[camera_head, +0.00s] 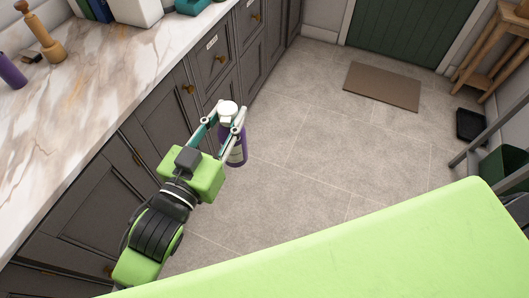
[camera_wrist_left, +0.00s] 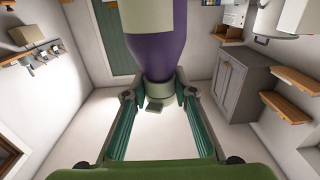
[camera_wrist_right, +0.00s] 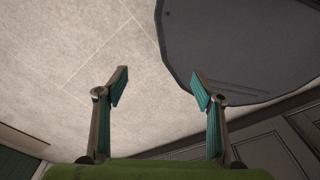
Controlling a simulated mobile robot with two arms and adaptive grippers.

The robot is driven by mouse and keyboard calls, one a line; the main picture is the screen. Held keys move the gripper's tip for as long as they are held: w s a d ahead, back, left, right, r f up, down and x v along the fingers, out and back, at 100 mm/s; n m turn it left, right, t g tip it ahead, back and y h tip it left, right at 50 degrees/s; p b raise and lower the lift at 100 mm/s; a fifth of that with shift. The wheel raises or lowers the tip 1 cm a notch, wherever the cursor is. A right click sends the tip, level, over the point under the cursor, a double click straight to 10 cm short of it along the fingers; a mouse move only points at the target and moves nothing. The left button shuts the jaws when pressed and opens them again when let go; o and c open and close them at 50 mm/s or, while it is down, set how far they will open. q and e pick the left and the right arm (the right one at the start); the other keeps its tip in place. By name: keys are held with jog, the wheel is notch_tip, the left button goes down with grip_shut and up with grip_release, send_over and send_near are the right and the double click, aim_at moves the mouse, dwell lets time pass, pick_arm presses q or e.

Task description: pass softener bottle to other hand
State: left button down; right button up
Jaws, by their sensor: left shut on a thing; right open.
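The softener bottle (camera_head: 235,149) is purple with a pale cap and a pale label. My left gripper (camera_head: 232,116) is shut on it near the cap and holds it in the air over the floor, beside the dark cabinets. In the left wrist view the bottle (camera_wrist_left: 152,35) stands between the closed fingertips (camera_wrist_left: 158,90), and part of it runs out of the top of the picture. My right gripper (camera_wrist_right: 160,85) shows only in its own wrist view; its fingers are apart with nothing between them. The bottle does not show in that view.
A marble counter (camera_head: 75,100) tops dark cabinets (camera_head: 170,108) on the left. A purple object (camera_head: 10,72) and a wooden one (camera_head: 40,35) stand on it. A brown mat (camera_head: 382,86) lies by the green door (camera_head: 415,28). The middle floor is clear. A large green surface (camera_head: 350,250) fills the front.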

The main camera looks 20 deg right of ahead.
pick_arm(q)
jog(key=shift+r, duration=0.15)
pick_arm(e)
jog(key=w+a+r+m+t+y, duration=0.1)
jog(key=w+r+m+t, duration=0.1)
jog(key=w+r+m, duration=0.35)
jog(key=m+t+y, duration=1)
jog(key=m+t, duration=0.1)
jog(key=m, duration=1.3)
send_near(243, 151)
jog(key=x, duration=1.2)
jog(key=shift+f, duration=0.1)
